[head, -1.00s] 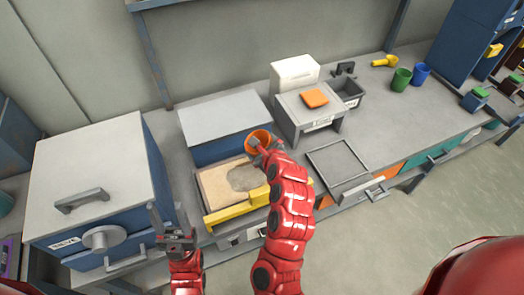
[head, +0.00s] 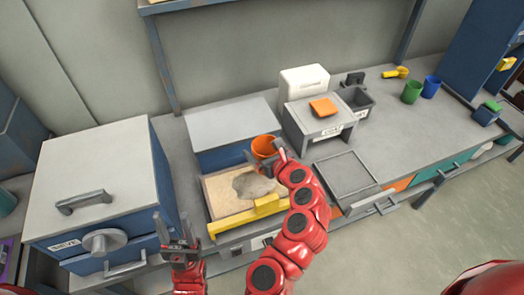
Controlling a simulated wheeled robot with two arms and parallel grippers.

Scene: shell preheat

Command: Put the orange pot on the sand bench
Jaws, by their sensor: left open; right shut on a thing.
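The orange pot (head: 264,147) is in the head view, at the back right edge of the sand bench. My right gripper (head: 273,152) is shut on the pot's right side. The sand bench (head: 222,204) is a shallow box of pale sand with a greyer hollow in the middle and a yellow bar along its front. The pot looks upright, but I cannot tell whether it touches the sand. My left gripper (head: 178,240) is open and empty, in front of the blue cabinet to the left of the sand bench.
A blue cabinet with a grey top (head: 95,180) stands on the left. Behind the sand is a grey-lidded blue box (head: 232,122). To the right are a small stand with an orange pad (head: 323,107), a flat grey tray (head: 347,173), and green (head: 411,92) and blue (head: 431,87) cups.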

